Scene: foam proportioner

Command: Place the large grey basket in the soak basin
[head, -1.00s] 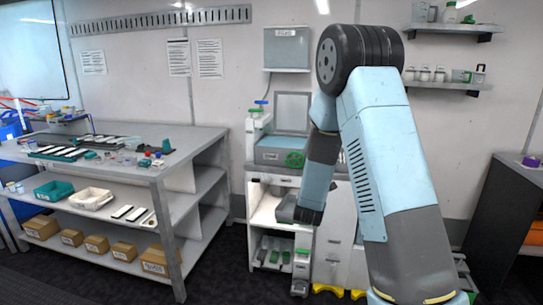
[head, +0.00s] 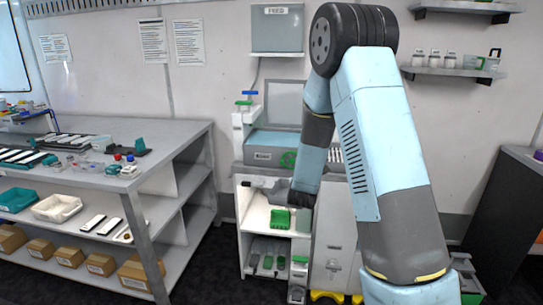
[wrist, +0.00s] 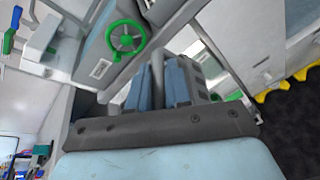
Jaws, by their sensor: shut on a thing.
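My gripper (head: 278,190) is in front of the white cabinet in the head view, partly hidden by my arm. In the wrist view, its two blue-grey fingers (wrist: 160,78) are side by side, with a dark grey slotted thing (wrist: 208,80) against the right finger. It appears to be the large grey basket, held in my shut gripper; most of it is hidden. I cannot pick out the soak basin with certainty in either view.
A white cabinet (head: 247,225) has an open shelf with a green basket (head: 280,219). A grey machine with a green handwheel (wrist: 126,38) stands on top. A shelved bench (head: 180,140) is at left, with a white tray (head: 57,207) on its shelf. Dark floor lies between.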

